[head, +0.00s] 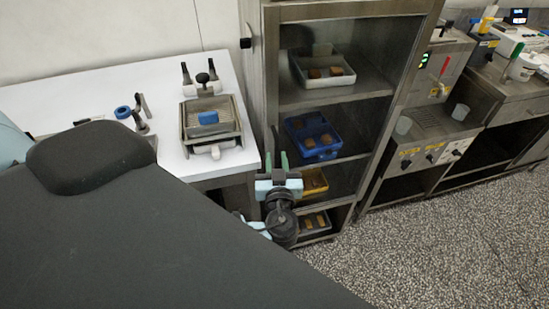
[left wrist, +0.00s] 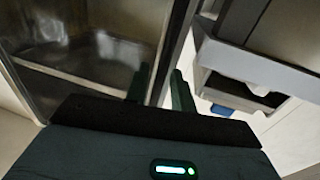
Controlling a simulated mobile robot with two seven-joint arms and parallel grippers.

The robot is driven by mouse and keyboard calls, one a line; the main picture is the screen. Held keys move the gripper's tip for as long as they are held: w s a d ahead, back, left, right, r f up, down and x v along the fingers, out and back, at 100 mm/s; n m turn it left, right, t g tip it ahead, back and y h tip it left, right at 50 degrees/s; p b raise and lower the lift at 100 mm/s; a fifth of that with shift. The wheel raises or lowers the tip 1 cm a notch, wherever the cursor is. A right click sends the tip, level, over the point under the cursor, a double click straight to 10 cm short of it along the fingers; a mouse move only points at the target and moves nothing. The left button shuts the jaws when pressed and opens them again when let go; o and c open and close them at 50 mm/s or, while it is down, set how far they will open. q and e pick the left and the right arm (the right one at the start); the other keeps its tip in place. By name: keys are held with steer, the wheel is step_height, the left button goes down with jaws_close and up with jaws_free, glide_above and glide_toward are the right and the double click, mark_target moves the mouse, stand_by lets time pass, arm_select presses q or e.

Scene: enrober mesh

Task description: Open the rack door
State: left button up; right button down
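The rack (head: 345,10) is a tall steel cabinet with several shelves, right of the white table in the head view. Its front looks covered by a clear, steel-framed door (head: 392,60) that appears shut, though I cannot be sure. A small black knob (head: 246,43) sticks out at the rack's upper left side. My left gripper (head: 278,162) is in front of the rack's lower left edge, its two green fingers apart and empty. In the left wrist view, the fingers (left wrist: 160,88) appear on either side of a steel upright (left wrist: 177,45); contact cannot be told. My right gripper is not in view.
The rack holds a grey tray (head: 322,66), a blue tray (head: 312,138) and yellowish trays lower down. The white table (head: 80,85) carries a mesh-topped device (head: 210,125) close by on the left. Machines (head: 430,140) stand at right. Speckled floor (head: 400,250) is clear in front.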

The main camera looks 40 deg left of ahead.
arm_select(q)
steer(key=shift+w+a, duration=0.25)
steer(key=shift+w, duration=0.15)
jaws_close()
steer(key=shift+s+f, duration=0.1)
